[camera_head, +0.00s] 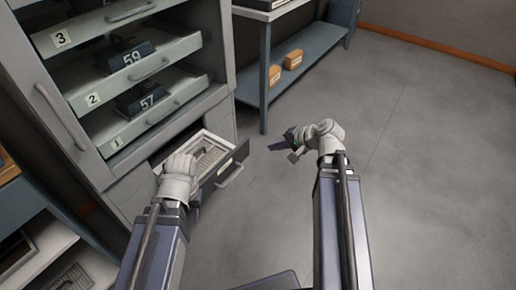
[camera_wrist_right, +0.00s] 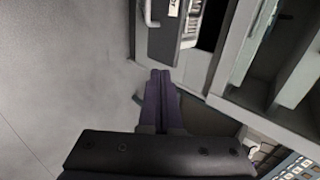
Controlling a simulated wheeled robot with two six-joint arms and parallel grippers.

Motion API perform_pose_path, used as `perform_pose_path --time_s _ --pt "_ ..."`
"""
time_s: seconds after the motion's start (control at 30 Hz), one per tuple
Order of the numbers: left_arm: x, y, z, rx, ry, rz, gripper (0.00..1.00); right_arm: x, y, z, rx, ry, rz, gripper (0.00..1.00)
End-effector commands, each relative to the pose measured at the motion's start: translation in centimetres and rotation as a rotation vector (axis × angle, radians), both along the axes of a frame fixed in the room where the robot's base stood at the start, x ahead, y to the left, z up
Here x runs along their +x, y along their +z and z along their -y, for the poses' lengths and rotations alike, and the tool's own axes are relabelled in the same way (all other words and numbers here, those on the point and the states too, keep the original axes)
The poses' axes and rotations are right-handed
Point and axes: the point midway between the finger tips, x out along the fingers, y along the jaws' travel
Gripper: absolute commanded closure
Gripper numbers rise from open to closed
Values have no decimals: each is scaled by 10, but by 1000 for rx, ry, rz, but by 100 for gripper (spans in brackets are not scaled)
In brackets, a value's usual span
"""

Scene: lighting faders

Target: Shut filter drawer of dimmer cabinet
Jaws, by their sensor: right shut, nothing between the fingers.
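The filter drawer (camera_head: 238,157) of the grey dimmer cabinet (camera_head: 218,110) is pulled out low at the cabinet's front, with a dark front panel and a pale handle (camera_head: 231,177). A ribbed grey filter (camera_head: 212,157) shows inside. In the right wrist view the drawer (camera_wrist_right: 166,42) is at the top. My left gripper (camera_head: 195,208) is beside the drawer's left side in the picture; its wrist hides most of the fingers and part of the drawer. My right gripper (camera_head: 279,147) is shut and empty, to the right of the drawer front and apart from it. Its closed fingers (camera_wrist_right: 160,80) show in the right wrist view.
Numbered trays above the drawer hold dark blocks marked 59 (camera_head: 125,56) and 57 (camera_head: 140,97). A blue-grey bench (camera_head: 310,52) with orange-brown boxes (camera_head: 293,60) stands behind. A shelf unit (camera_head: 40,250) is at lower left. The floor (camera_head: 430,150) at right is clear.

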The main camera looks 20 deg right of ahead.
Motion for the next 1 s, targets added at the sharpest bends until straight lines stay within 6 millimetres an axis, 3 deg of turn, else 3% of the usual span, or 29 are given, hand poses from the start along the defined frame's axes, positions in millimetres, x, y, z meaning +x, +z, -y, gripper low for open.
perform_pose_path --time_s 0.5,0.7,1.0 --pt "0 -72 1 -5 -11 1 72 57 -72 -43 -2 5 -1 100" --pt "0 -65 1 -5 -11 1 72 78 -65 -59 -1 4 -1 100" --pt "0 -65 1 -5 -11 0 72 87 -65 -67 -2 2 -1 100"
